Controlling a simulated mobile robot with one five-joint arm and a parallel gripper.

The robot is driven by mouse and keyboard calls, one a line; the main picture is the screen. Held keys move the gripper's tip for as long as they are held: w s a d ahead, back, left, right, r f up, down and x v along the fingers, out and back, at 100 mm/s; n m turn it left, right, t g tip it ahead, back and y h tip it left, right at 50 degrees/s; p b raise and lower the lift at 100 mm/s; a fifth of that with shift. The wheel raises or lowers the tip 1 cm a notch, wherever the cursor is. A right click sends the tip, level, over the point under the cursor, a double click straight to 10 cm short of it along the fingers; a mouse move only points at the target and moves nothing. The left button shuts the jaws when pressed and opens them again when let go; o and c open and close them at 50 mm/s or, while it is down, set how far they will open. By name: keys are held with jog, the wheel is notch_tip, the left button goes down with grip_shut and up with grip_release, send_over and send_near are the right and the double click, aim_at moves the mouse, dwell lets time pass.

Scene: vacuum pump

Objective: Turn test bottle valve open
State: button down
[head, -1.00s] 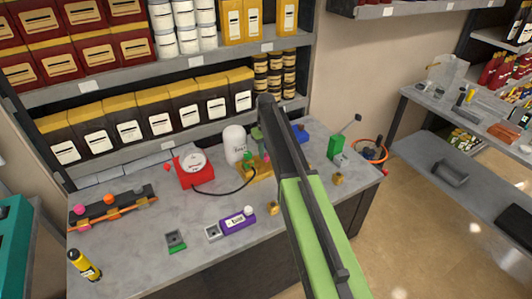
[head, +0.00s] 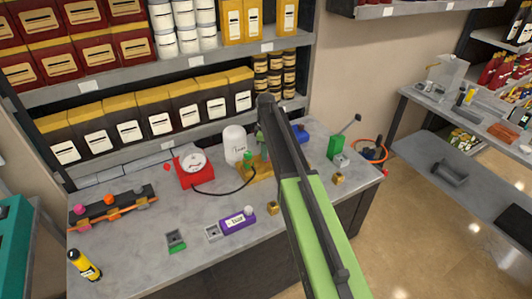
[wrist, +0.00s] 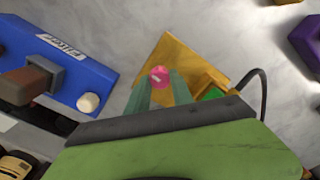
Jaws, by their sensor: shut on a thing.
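My gripper (wrist: 160,88) is shut on the pink-topped knob (wrist: 158,77) in the wrist view, with a teal finger on either side of it. The knob stands over a yellow base (wrist: 168,48), which also shows in the head view (head: 258,172) behind my arm. A green block (wrist: 213,94) sits on the base to the right of the knob. The white test bottle (head: 235,145) stands upright just left of the base in the head view.
A blue box (wrist: 65,60) with a brown handle and white knob lies left of the gripper in the wrist view. Loaded shelves (head: 180,142) stand behind the bench.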

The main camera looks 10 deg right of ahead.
jog(key=shift+d+n, duration=0.1)
jog(key=shift+n, duration=0.4)
jog(key=c, duration=1.1)
grip_release()
notch_tip(320, 180, up, 18)
jog(key=p, duration=1.7)
jog(key=shift+f, duration=0.25)
